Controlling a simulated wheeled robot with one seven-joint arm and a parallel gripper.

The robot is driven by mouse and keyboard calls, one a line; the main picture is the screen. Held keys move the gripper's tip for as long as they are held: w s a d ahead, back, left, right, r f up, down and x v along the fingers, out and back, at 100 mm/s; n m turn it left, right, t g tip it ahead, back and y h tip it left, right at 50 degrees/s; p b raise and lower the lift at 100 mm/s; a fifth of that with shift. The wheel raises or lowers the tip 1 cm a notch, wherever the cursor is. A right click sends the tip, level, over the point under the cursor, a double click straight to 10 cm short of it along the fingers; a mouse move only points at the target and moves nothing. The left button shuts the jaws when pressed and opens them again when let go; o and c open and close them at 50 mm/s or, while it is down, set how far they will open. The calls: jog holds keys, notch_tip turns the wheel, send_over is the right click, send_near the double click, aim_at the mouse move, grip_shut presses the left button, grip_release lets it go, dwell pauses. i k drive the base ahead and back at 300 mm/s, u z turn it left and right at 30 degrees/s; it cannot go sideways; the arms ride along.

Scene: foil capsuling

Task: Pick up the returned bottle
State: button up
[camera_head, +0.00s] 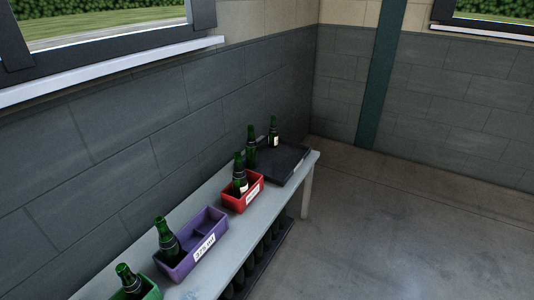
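Several green bottles stand along a narrow pale bench. One bottle (240,175) is upright in a red bin (240,205) that has a white label too small to read. Another bottle (168,240) leans in a purple bin (205,247) with a white label. A bottle (127,279) sits in a green bin (151,293), partly cut off at the lower edge. At the far end, one bottle (273,133) stands in a black tray (295,165), and another bottle (251,152) stands at its left side. I cannot tell which bottle is the returned one. My gripper is not in view.
The bench (311,158) runs along a grey block wall (130,140). A row of dark bottles (250,265) stands on a low shelf under it. A green post (378,80) rises at the back wall. The concrete floor (400,240) to the right is clear.

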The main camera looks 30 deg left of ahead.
aim_at(251, 149)
jog(key=z, duration=0.35)
jog(key=i, duration=2.15)
jog(key=u, duration=0.6)
jog(key=i, duration=0.95)
jog(key=u, duration=1)
jog(key=i, duration=0.5)
jog(key=u, duration=0.3)
